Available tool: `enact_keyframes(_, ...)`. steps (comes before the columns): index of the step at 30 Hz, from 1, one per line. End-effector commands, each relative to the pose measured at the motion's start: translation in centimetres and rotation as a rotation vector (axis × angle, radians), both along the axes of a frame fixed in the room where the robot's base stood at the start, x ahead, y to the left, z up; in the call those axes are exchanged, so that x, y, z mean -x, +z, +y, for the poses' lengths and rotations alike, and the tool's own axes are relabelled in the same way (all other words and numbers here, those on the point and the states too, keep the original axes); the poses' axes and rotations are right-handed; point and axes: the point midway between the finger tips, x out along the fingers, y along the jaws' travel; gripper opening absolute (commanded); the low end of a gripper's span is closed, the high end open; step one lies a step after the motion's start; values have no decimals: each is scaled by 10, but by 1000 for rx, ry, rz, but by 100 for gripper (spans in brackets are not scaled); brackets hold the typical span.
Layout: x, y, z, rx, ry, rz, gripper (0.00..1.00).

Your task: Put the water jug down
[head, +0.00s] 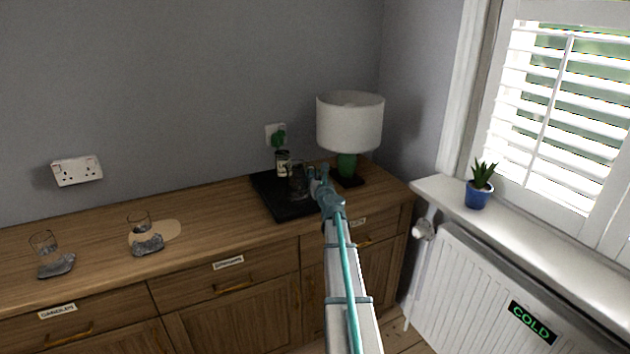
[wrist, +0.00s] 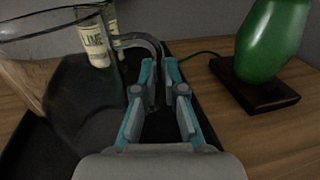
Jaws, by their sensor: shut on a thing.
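The water jug (head: 297,180) is a clear glass vessel at the black tray (head: 283,207) on the wooden sideboard. It also shows large at the left of the wrist view (wrist: 60,95), with its handle (wrist: 140,42) reaching between my fingers. My gripper (head: 318,176) is at the jug's right side, shut on the handle; its teal and grey fingers also show in the wrist view (wrist: 170,85). The jug looks upright. Whether its base touches the tray cannot be told, as the base is hard to make out.
A bottle labelled LIME (wrist: 95,40) stands behind the jug. A green-based lamp (head: 349,125) stands close on the right. The sideboard's middle is clear.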

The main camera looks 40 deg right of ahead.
Motion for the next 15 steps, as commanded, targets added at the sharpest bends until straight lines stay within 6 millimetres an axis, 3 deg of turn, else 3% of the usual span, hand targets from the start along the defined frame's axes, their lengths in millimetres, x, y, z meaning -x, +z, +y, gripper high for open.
enact_keyframes(10, 0, -2, 0, -1, 0, -2, 0)
enact_keyframes(11, 0, -3, 0, 0, 0, 0, 11)
enact_keyframes(15, 0, -2, 0, 0, 0, 0, 34)
